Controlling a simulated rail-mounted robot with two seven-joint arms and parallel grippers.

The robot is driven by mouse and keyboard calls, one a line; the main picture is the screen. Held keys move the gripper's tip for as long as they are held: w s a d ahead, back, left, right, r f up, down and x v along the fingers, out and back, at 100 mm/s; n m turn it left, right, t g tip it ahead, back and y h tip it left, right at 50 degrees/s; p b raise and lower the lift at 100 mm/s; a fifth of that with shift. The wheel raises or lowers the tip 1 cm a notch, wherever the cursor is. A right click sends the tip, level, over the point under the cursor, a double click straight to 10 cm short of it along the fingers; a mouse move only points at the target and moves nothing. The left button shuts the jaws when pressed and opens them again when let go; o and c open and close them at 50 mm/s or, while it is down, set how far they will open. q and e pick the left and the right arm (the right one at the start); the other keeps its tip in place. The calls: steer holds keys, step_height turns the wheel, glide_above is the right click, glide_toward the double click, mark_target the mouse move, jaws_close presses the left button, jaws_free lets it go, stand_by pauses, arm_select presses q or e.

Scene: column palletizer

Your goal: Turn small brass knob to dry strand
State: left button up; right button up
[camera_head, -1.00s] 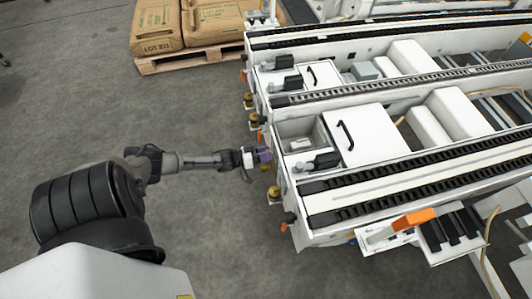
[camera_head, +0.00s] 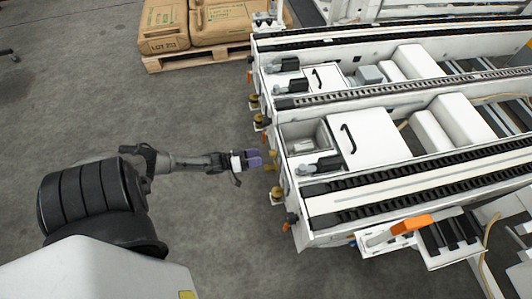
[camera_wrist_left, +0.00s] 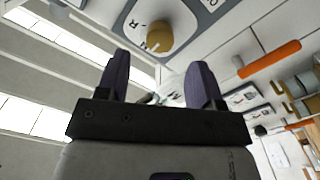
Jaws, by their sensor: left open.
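A round brass knob (camera_wrist_left: 160,37) sits on a lettered dial plate (camera_wrist_left: 176,17) in the left wrist view, beyond and between my fingertips and apart from them. Several brass knobs line the machine's near end in the head view, one (camera_head: 271,167) just right of my fingertips and another (camera_head: 277,194) below it. I cannot tell which is the small one for the strand. My left gripper (camera_head: 254,160) is open and empty, facing the machine end with a small gap. Its two purple fingers (camera_wrist_left: 160,75) stand apart in the left wrist view. My right gripper is not in view.
The white machine has an open bin and a lid with a black handle (camera_head: 348,139). An orange bar (camera_wrist_left: 270,58) lies right of the knob in the left wrist view. Sacks on a pallet (camera_head: 200,58) stand at the back.

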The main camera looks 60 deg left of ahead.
arm_select(q)
steer(key=p+v, duration=0.1)
steer(key=v, duration=0.6)
steer(key=shift+s+a, duration=0.15)
steer(key=shift+s, duration=0.2)
stand_by(0.4)
